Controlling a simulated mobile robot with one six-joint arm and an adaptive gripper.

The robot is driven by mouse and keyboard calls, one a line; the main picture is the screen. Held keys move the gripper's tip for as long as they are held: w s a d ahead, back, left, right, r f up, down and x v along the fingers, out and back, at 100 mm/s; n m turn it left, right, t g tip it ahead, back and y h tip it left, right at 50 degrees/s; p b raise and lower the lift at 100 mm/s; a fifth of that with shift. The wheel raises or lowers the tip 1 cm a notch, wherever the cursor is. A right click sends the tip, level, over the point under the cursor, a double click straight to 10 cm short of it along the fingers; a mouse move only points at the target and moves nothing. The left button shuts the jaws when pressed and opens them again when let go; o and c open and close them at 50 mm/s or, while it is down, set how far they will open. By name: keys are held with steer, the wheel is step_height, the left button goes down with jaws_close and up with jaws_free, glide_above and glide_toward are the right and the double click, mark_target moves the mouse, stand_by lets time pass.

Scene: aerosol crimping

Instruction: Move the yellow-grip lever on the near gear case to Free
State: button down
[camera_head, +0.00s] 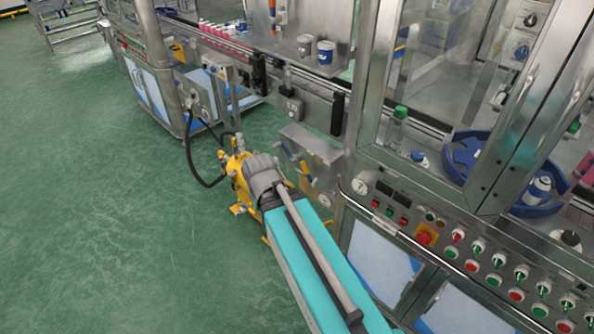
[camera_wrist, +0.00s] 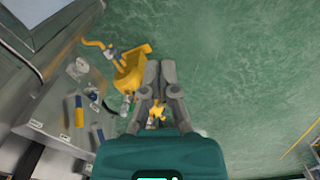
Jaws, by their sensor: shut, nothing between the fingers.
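A grey metal case (camera_wrist: 55,104) with small handles on its face shows at the left of the wrist view. One handle has a yellow grip (camera_wrist: 79,118) with blue at its upper end. The lever's setting and the small labels are too small to read. In the head view a steel case (camera_head: 311,143) with small coloured handles stands just beyond my arm. My gripper (camera_wrist: 160,70) is shut and empty, to the right of the handles and apart from them. In the head view my arm hides the fingers.
A yellow machine part (camera_wrist: 131,74) lies close to the left of my fingers. In the head view yellow equipment (camera_head: 238,168) with a black hose (camera_head: 190,160) stands beside my wrist. A control panel (camera_head: 440,232) is at the right. Green floor (camera_head: 100,220) at the left is clear.

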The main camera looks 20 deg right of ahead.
steer(key=w+d+f+n+h+b, duration=0.3)
steer(key=w+d+f+h+b, duration=0.85)
steer(key=b, duration=0.65)
steer(key=w+f+n+t+h+b, duration=0.2)
steer(key=w+h+b, duration=0.5)
steer(key=w+b, duration=0.9)
steer(key=shift+w+a+f+n+t+b, duration=0.15)
steer(key=shift+a+f+n+t+b, duration=0.15)
steer(key=shift+f+n+b, duration=0.8)
steer(key=shift+d+r+h, duration=0.15)
steer(key=shift+r+h, duration=0.05)
steer(key=shift+h, duration=0.05)
steer(key=shift+s+d+r+p, duration=0.3)
steer(key=shift+d+r+p, duration=0.3)
steer(key=shift+d, duration=1.2)
steer(key=shift+s+d+r+p, duration=0.35)
steer(key=shift+d+r+p, duration=0.15)
steer(key=shift+d, duration=1.35)
steer(key=shift+s+d+r+p, duration=0.3)
steer(key=shift+d+r+p, duration=0.3)
steer(key=shift+d, duration=1.2)
